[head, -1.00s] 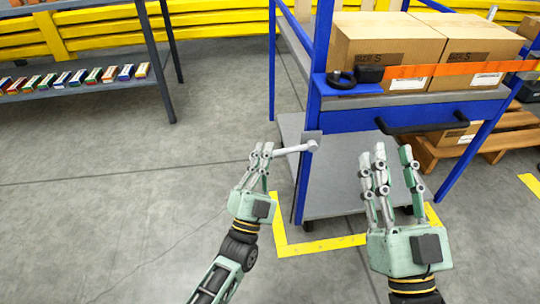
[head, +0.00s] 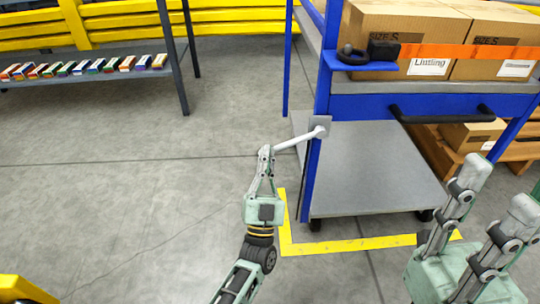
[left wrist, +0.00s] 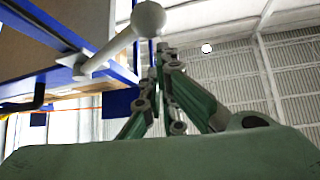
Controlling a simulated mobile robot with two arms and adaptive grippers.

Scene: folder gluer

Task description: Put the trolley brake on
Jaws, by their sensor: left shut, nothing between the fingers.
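The trolley (head: 375,180) has a blue frame and grey decks. A pale grey lever (head: 298,139) sticks out to the left from a small plate on its near left post, sloping down toward its free end. My left gripper (head: 265,152) is shut and empty, with its fingertips at that free end. In the left wrist view the lever's round knob (left wrist: 148,19) shows just above and left of the closed fingertips (left wrist: 165,58); I cannot tell whether they touch. My right gripper (head: 497,195) is open and empty, in front of the trolley's right side.
Cartons (head: 405,40) stand on the trolley's upper deck behind an orange strap (head: 470,51). A black handle (head: 440,115) crosses its front. Yellow floor tape (head: 350,244) runs below it. A shelf with small boxes (head: 90,67) stands at back left; the floor between is clear.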

